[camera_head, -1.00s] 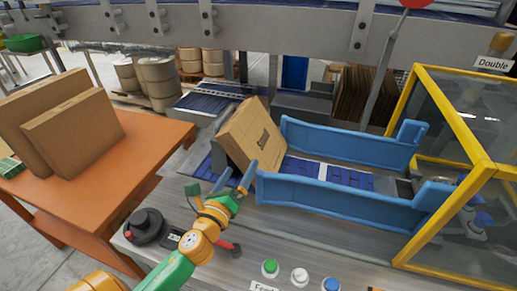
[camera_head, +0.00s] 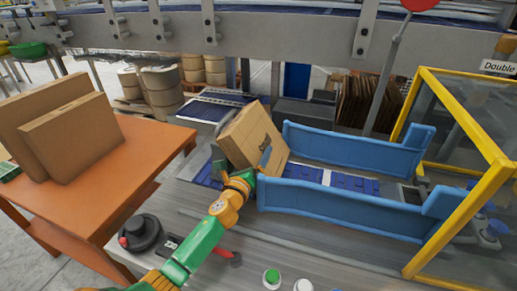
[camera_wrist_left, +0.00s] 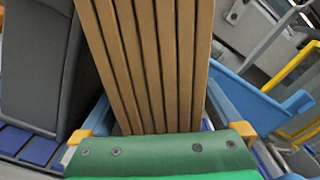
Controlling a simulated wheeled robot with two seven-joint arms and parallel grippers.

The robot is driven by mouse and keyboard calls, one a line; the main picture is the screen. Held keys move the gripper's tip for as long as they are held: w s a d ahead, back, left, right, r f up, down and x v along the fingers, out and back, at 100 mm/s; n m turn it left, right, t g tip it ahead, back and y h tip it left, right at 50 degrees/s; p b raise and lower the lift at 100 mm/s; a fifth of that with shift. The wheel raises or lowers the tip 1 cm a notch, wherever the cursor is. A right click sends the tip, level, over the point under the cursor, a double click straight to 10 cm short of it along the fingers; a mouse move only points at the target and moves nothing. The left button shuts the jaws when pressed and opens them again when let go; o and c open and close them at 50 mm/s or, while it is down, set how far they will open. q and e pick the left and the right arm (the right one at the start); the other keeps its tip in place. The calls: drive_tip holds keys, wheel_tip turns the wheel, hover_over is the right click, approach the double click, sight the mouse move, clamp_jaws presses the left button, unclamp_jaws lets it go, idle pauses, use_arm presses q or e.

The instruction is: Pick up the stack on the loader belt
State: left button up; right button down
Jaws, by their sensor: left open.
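The stack (camera_head: 250,135) of flat brown cardboard blanks stands tilted on the blue loader belt (camera_head: 345,181), leaning left towards a grey support. In the left wrist view the edges of several blanks in the stack (camera_wrist_left: 155,60) run up the middle of the picture. My left gripper (camera_head: 243,165) is open at the near edge of the stack. One blue finger shows in front of the stack's printed face; the other is mostly hidden. In the left wrist view the stack is between the two fingers, and contact cannot be told. My right gripper is out of view.
Blue guide rails (camera_head: 350,204) flank the belt to the right, near the gripper. A yellow-framed clear guard (camera_head: 455,110) stands further right. An orange table (camera_head: 130,185) with cardboard blanks (camera_head: 75,140) is at left. Push buttons (camera_head: 272,278) are at the front.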

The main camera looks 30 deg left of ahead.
sight(255, 143)
use_arm(q)
clamp_jaws()
drive_tip(key=shift+r, duration=0.1)
idle(0.3)
wheel_tip(255, 143, up, 8)
drive_tip(key=p, duration=0.5)
drive_tip(key=shift+w+r, duration=0.1)
drive_tip(key=shift+r, duration=0.1)
wheel_tip(255, 143, up, 10)
drive_tip(key=p, duration=0.2)
drive_tip(key=shift+f+p, duration=0.25)
drive_tip(key=shift+p, duration=0.15)
